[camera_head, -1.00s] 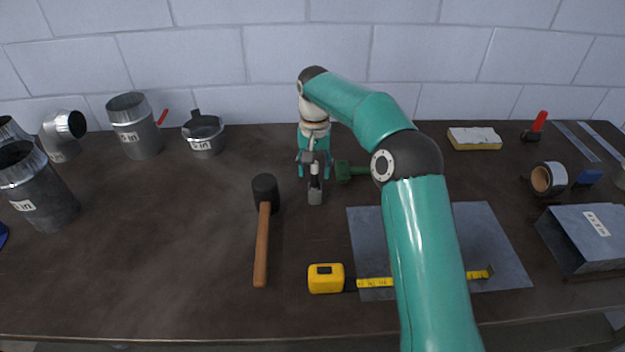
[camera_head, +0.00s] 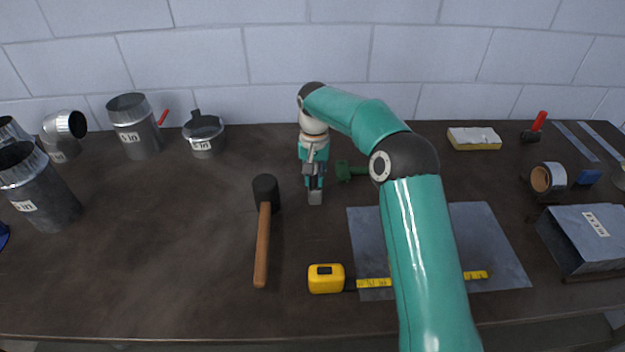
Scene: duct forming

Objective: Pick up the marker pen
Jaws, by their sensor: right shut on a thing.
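My right gripper (camera_head: 315,184) points down at the middle of the table, just above a small grey block-like holder (camera_head: 315,198). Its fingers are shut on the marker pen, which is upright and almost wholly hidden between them. I cannot tell whether the pen's lower end is still in the grey holder. My left gripper is not in view.
A mallet (camera_head: 263,235) lies just left of the gripper and a green tool (camera_head: 350,170) just right. A tape measure (camera_head: 326,279) extends over a metal sheet (camera_head: 497,242) under my arm. Duct pieces (camera_head: 143,137) stand at the left. The front left is clear.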

